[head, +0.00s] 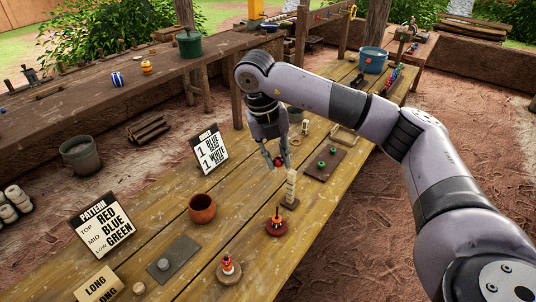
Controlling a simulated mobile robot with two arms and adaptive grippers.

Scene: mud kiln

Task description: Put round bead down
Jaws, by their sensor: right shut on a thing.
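My right gripper (278,163) is shut on a small red round bead (279,161), held above the wooden table (150,222). A pale upright block or post (290,188) stands just below and right of the gripper in the picture. A dark tray (337,152) with green beads (333,151) lies to the right of the gripper. Nearer the front are a dark red disc (276,228) bearing a small upright piece and a wooden disc (238,277) bearing a red and white piece. The fingers partly hide the bead. My left gripper is out of view.
A terracotta bowl (202,209) and a grey plate (183,251) with a knob stand on the near left table. Signs reading "1 blue 1 white" (209,150) and "Pattern" (102,222) stand along its left side. A blue bucket (373,60) stands farther back.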

